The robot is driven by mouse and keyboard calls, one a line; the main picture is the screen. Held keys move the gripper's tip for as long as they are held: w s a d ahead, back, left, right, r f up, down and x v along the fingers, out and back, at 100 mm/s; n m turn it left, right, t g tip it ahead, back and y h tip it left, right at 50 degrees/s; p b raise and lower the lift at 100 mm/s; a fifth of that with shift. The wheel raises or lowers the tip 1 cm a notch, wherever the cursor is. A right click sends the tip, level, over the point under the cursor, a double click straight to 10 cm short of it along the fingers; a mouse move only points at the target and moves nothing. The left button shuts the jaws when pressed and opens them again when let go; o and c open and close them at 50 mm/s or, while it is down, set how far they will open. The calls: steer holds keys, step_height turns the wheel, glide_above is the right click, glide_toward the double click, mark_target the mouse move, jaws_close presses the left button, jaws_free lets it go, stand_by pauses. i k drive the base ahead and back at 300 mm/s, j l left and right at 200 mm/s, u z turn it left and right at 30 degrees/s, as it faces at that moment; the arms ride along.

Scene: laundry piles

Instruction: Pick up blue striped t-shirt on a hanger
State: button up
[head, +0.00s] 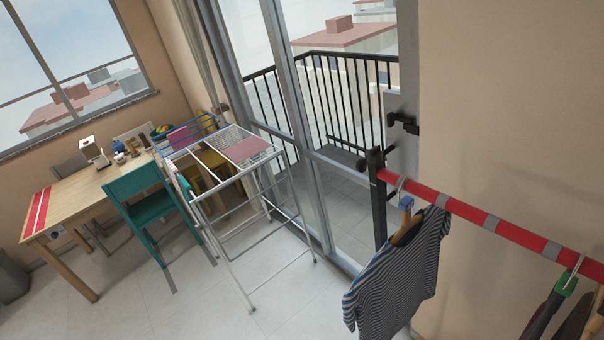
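The blue striped t-shirt (402,280) hangs at the right of the head view, tilted in the picture. It is on a wooden hanger (407,231) with a blue part (406,203) near its hook. The hook goes over a red rail (455,206) with grey bands, close to the rail's left end. The lower end of the shirt reaches the bottom edge of the picture. My gripper is not in view, and nothing is seen touching the shirt.
Other hangers, one with a green part (566,283), carry dark clothes at the right edge. A white drying rack (262,210), a teal chair (140,205) and a wooden table (85,195) stand left. A glass door (300,120) is behind. Tiled floor (290,310) is clear in front.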

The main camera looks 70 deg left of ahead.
mark_target(388, 293)
steer(key=u, duration=1.1)
